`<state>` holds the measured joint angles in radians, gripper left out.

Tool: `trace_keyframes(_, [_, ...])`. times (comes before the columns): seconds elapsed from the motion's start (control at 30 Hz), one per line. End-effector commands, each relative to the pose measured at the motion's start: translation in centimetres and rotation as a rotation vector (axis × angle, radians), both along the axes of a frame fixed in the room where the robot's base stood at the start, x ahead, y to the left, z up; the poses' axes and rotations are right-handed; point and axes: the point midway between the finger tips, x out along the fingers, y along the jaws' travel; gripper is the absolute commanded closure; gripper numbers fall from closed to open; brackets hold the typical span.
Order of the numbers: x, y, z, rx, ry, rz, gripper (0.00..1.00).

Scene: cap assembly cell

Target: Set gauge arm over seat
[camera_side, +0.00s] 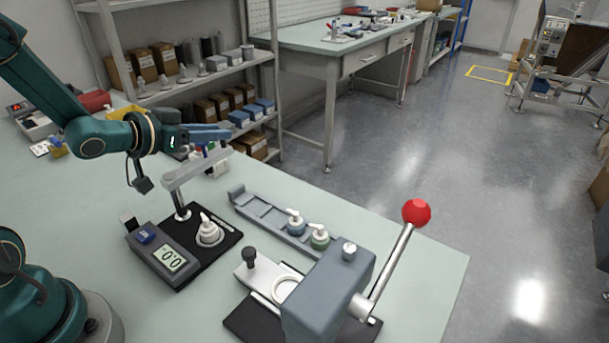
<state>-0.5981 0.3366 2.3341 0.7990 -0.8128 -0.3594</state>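The gauge (165,252) stands on a dark base on the table, with a lit display that seems to read 0.0. Its grey gauge arm (192,172) sits on an upright post and points to the back right, away from the seat. The seat (209,238) is a pale round holder on the base, right of the post, with a white nozzle-topped part in it. My gripper (222,140) is just behind and above the gauge arm, near its far end. Whether it touches the arm, and its finger gap, cannot be told.
A grey rail (262,212) holds a blue and a green capped part at its near end. A press (325,295) with a red-knobbed lever (416,212) stands at the front right. Small white items (217,163) stand behind the gauge arm. The table's left is mostly clear.

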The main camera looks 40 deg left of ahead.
Motion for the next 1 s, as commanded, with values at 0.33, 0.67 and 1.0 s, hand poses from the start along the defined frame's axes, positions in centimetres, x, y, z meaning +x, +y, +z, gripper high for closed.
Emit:
trace_keyframes(0.33, [-0.03, 0.00, 0.01, 0.000, 0.000, 0.000, 1.00])
trace_keyframes(0.67, [-0.05, 0.01, 0.02, 0.000, 0.000, 0.000, 1.00])
trace_keyframes(1.0, [-0.06, 0.01, 0.02, 0.000, 0.000, 0.000, 1.00])
